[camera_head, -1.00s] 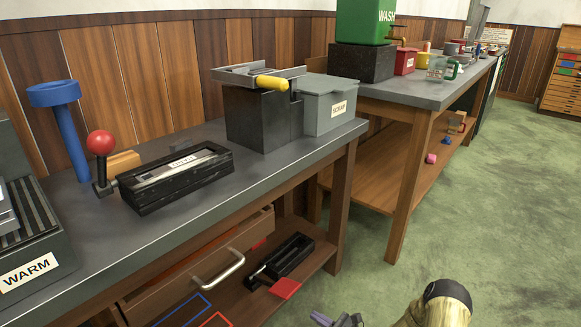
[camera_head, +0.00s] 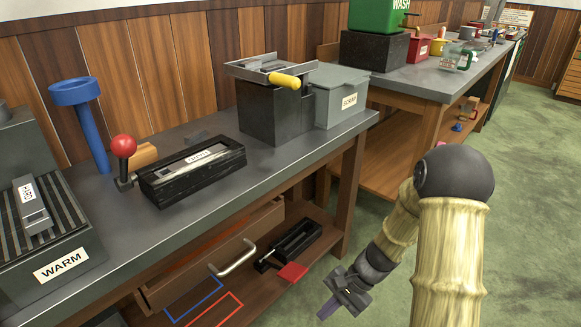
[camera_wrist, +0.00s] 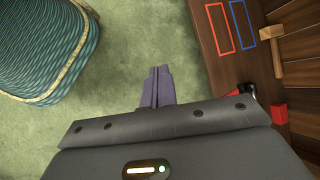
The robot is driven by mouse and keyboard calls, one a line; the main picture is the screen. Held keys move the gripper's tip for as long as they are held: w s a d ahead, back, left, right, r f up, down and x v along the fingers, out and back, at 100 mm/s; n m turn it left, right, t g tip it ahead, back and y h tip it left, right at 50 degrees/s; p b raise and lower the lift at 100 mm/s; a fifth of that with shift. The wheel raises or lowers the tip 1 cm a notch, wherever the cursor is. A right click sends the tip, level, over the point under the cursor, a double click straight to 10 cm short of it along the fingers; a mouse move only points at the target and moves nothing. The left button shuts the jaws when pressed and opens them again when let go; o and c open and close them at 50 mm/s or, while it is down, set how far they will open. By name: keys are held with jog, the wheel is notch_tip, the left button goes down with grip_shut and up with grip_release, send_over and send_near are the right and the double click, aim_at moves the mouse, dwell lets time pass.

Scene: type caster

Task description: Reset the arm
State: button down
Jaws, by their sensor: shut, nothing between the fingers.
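My gripper (camera_head: 331,306) is at the bottom of the head view, in front of the workbench's lower shelf, with my jointed arm to its right. Its purple fingers are together and empty. In the wrist view my gripper (camera_wrist: 158,80) points down over the green carpet, its fingers side by side with nothing between them. It touches nothing that I can see.
The workbench (camera_head: 100,225) is on the left, with an open drawer (camera_head: 205,262) under its top. The lower shelf (camera_wrist: 208,60) has red and blue outlines. A teal striped round object (camera_wrist: 45,45) stands left in the wrist view. Green carpet (camera_head: 530,230) is clear at right.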

jog(key=s+d+r+n+t+h+p, duration=0.2)
jog(key=s+d+r+n+t+h, duration=0.15)
jog(key=r, duration=0.55)
jog(key=s+d+r+n+t+h+p, duration=0.25)
jog(key=r+n+h, duration=0.2)
jog(key=r, duration=0.45)
notch_tip(320, 180, up, 37)
jog(key=g+p, duration=0.1)
jog(key=p, duration=3.6)
jog(key=shift+d+r+n+y+p, duration=0.15)
jog(key=shift+n+y+p, duration=0.15)
jog(key=shift+y+p, duration=0.1)
jog(key=shift+s, duration=0.1)
